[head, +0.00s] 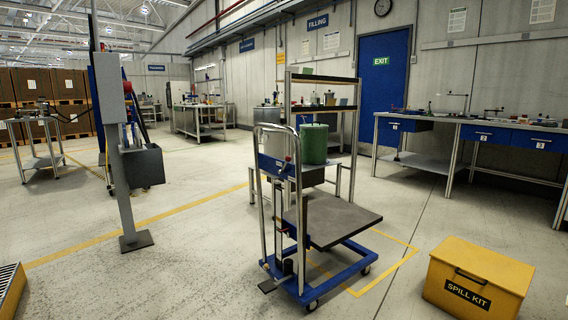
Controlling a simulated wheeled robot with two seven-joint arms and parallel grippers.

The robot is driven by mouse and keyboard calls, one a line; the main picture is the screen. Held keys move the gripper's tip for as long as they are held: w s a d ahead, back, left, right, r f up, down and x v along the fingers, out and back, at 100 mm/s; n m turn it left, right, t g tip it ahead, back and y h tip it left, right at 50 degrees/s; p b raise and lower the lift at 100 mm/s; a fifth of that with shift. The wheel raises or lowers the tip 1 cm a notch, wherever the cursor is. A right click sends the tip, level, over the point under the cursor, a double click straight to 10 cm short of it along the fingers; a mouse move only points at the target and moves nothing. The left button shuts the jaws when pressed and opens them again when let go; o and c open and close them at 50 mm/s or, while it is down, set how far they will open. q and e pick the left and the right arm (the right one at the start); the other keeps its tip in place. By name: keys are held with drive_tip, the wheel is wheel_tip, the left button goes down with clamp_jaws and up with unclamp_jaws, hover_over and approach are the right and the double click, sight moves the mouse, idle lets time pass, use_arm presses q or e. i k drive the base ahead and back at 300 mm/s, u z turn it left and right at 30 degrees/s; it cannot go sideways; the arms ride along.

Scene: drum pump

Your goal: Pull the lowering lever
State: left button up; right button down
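A blue lift trolley (325,262) stands in the middle of the floor, with a tall grey push handle (298,205) on its near side. Its flat dark platform (340,221) is raised above the blue base. A small lever with a red tip (288,158) shows near the blue box (272,166) between the handle's uprights. It is too small to tell its exact position, or for sure that it is the lowering lever. A foot pedal (275,284) sits low at the near end. Neither of my grippers is in view.
A yellow spill kit box (478,280) stands at front right. A grey post (120,170) with boxes stands at left. Behind the trolley, a rack (320,108) stands by a green drum (313,144). The floor in front of the trolley is clear.

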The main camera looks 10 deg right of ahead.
sight(288, 159)
drive_tip(key=u, duration=0.75)
drive_tip(key=i, duration=1.55)
drive_tip(key=z, duration=0.3)
